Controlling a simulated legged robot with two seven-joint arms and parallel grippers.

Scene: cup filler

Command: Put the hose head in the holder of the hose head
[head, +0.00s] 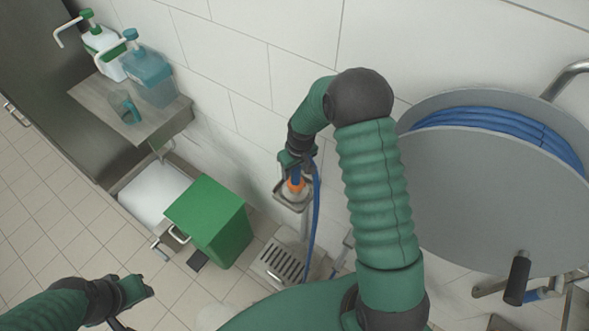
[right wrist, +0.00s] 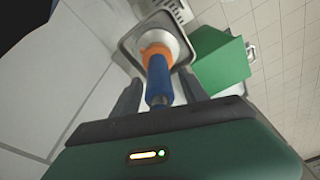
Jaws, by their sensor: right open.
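The hose head (right wrist: 157,72) is blue with an orange ring and a pale front end. In the head view its orange ring (head: 295,185) shows just below my right gripper (head: 296,172). The holder is a square metal piece (head: 291,205) by the wall; in the right wrist view its rim (right wrist: 128,50) surrounds the pale end of the hose head. The hose head appears to sit in it. My right gripper (right wrist: 160,95) is open, one finger on each side of the blue part, with gaps visible. My left gripper (head: 138,305) is at the lower left, far from the hose head; its jaw opening is unclear.
A blue hose (head: 316,215) hangs beside the holder. A large grey hose reel (head: 480,200) is on the right. A shelf (head: 130,120) with bottles is at upper left.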

